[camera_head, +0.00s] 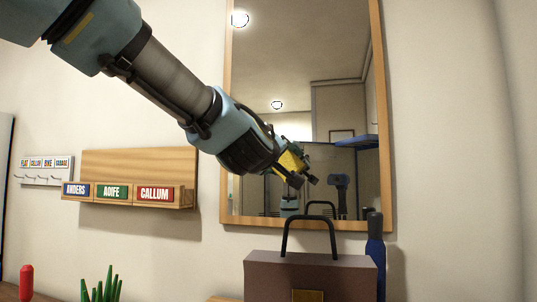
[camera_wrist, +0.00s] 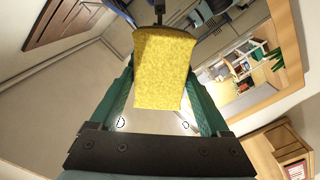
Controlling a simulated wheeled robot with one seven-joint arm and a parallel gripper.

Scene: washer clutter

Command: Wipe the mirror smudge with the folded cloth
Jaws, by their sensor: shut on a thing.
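The mirror (camera_head: 300,60) hangs on the wall in a light wood frame, and its glass fills much of the wrist view (camera_wrist: 70,85). My gripper (camera_head: 306,178) is in front of the mirror's lower half, reached from the upper left. It is shut on the folded cloth (camera_head: 291,163), which is yellow and also shows between the fingers in the wrist view (camera_wrist: 163,68). I cannot tell whether the cloth touches the glass. I cannot make out a smudge; the arm and cloth cover part of the mirror.
A wooden rack (camera_head: 140,165) with name labels and a hook board (camera_head: 45,170) are on the left wall. A red object (camera_head: 26,283) and green plant (camera_head: 101,288) stand lower left.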

